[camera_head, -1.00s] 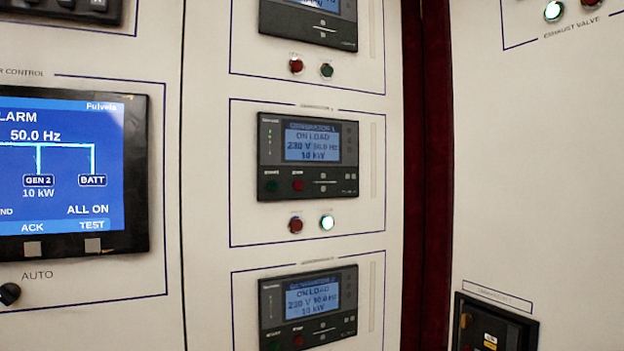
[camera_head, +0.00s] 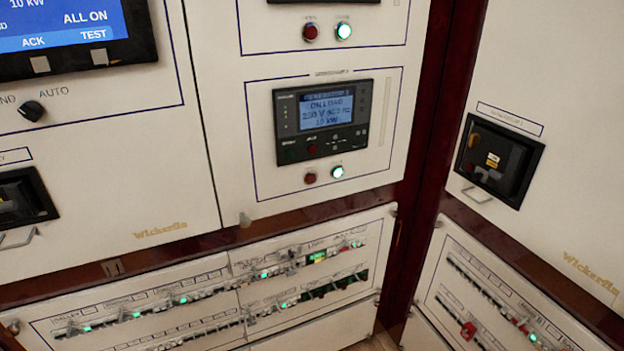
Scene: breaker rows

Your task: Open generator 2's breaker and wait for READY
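A black moulded breaker (camera_head: 496,160) with a yellow tag is set in the right-hand panel under a blurred generator label. A second black breaker (camera_head: 20,198) is cut off at the left edge. The screen (camera_head: 70,30) at upper left shows 10 kW and ALL ON. No READY shows. Neither gripper is in view.
Rows of small breakers with green lights fill the lower panel (camera_head: 120,320) and the lower right panel (camera_head: 480,290). Wire handles stick out below both black breakers. A selector knob (camera_head: 32,111) is at the left. A dark red post (camera_head: 440,120) stands between the panels.

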